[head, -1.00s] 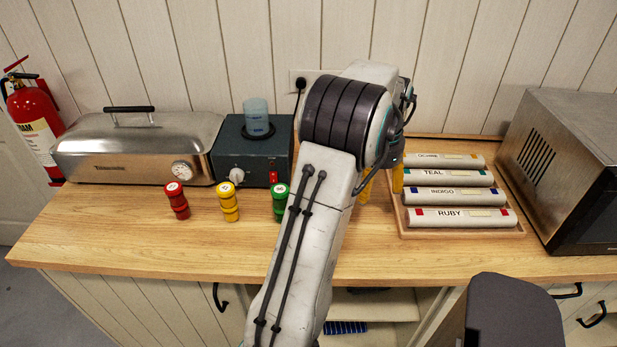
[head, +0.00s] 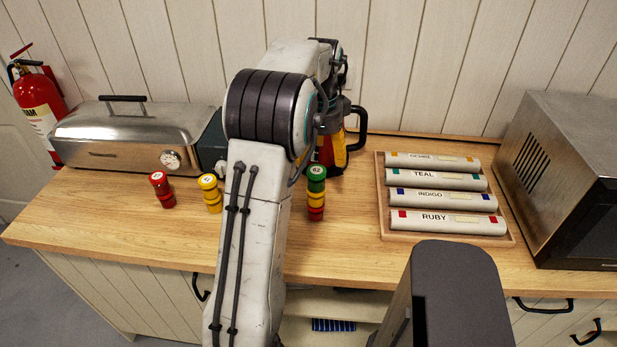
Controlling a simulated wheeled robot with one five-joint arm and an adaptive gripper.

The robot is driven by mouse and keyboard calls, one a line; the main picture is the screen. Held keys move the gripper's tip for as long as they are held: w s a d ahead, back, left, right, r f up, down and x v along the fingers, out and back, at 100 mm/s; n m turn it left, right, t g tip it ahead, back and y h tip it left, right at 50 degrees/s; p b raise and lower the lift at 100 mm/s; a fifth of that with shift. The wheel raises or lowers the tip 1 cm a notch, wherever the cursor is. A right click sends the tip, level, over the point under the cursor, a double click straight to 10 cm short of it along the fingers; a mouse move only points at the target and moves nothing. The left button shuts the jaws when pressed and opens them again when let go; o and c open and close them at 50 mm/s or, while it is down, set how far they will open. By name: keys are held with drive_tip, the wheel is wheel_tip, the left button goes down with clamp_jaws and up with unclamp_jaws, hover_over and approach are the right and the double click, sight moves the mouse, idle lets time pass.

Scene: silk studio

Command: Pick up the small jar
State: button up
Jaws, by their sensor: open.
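I cannot tell for sure which thing is the small jar. Several small ribbed containers with numbered caps stand on the counter: a red one (head: 162,190), a yellow one (head: 210,194) and, right of my arm, a green-capped one (head: 316,194) with yellow and red below. My gripper (head: 336,152) shows only in part behind my arm, with yellow finger parts beyond the green-capped container, apart from the red and yellow ones. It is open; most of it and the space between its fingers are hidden.
A dark handle (head: 358,128) shows beside my gripper; what it belongs to is mostly hidden. A steel steamer (head: 135,135) stands left, a tray (head: 383,215) of labelled rolls right, and a steel oven (head: 575,165) far right. The wooden counter (head: 110,225) is clear in front.

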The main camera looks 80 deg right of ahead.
sight(316, 180)
drive_tip(key=shift+w+a+m, duration=0.15)
drive_tip(key=shift+w+m, duration=0.05)
drive_tip(key=shift+m, duration=0.5)
drive_tip(key=m, duration=0.2)
drive_tip(key=shift+a+m+y, duration=0.3)
drive_tip(key=shift+a, duration=0.1)
drive_tip(key=m, duration=0.2)
drive_tip(key=shift+a+m, duration=0.3)
drive_tip(key=shift+m, duration=0.6)
drive_tip(key=shift+w+f+p, duration=0.1)
drive_tip(key=shift+f+p, duration=0.35)
drive_tip(key=shift+f, duration=3.2)
drive_tip(key=shift+c, duration=0.4)
drive_tip(key=c, duration=1.2)
drive_tip(key=shift+r, duration=0.1)
drive_tip(key=shift+c, duration=0.2)
